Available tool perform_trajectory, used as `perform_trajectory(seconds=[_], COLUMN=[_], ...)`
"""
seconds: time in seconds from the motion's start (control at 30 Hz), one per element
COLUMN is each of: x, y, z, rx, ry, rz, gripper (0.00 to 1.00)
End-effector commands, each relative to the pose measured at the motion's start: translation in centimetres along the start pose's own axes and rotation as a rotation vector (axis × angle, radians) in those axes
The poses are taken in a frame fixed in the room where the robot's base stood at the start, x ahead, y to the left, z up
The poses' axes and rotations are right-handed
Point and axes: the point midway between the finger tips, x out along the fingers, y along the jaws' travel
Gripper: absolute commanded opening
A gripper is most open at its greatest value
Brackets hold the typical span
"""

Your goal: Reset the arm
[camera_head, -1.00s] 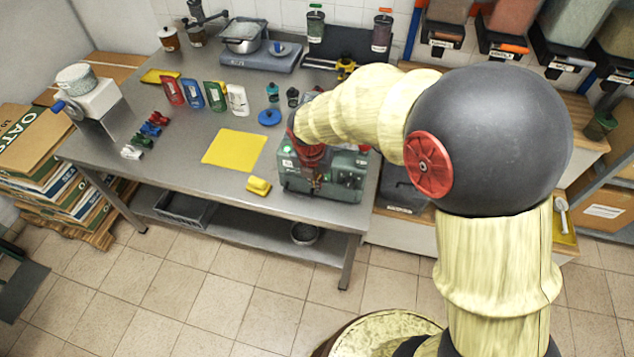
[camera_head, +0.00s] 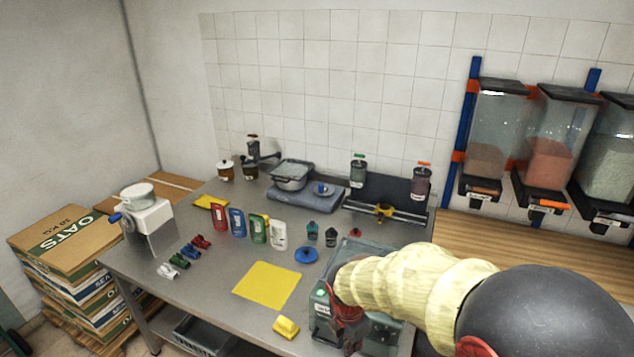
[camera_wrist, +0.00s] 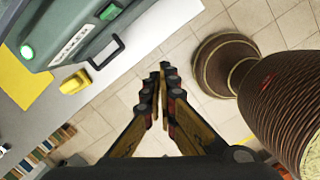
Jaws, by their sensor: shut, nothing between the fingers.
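My gripper (camera_wrist: 162,97) shows in the wrist view with its fingers together and nothing between them. It hangs over the tiled floor, beside the front edge of the steel table. In the head view my arm reaches in from the lower right, and its end lies in front of the grey-green machine (camera_head: 381,330); the fingertips cannot be made out there. The same machine (camera_wrist: 75,35), with a green light and a black handle, is at the upper left in the wrist view. A yellow block (camera_wrist: 75,82) lies on the table close to it.
The steel table (camera_head: 215,285) holds a yellow sheet (camera_head: 268,285), coloured pouches (camera_head: 237,221), small clips, jars and a scale with a pan (camera_head: 291,174). Dispensers (camera_head: 548,150) hang on the right wall. Stacked oats boxes (camera_head: 62,240) stand left. Tiled floor is open in front of the table.

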Motion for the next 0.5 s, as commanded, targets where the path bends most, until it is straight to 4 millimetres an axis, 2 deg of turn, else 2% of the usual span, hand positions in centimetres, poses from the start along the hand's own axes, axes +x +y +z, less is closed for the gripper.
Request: perform_trajectory(seconds=[0.07, 0.27, 0.5], x=[-0.2, -3.0, -8.2], y=[-1.5, -5.2, -10.8], z=[-0.5, -1.1, -1.0], rx=[0.186, 0.714, 1.395], ry=[0.010, 0.023, 0.058], rz=[-0.026, -0.050, -0.024], gripper=[0.00, 0.00, 0.00])
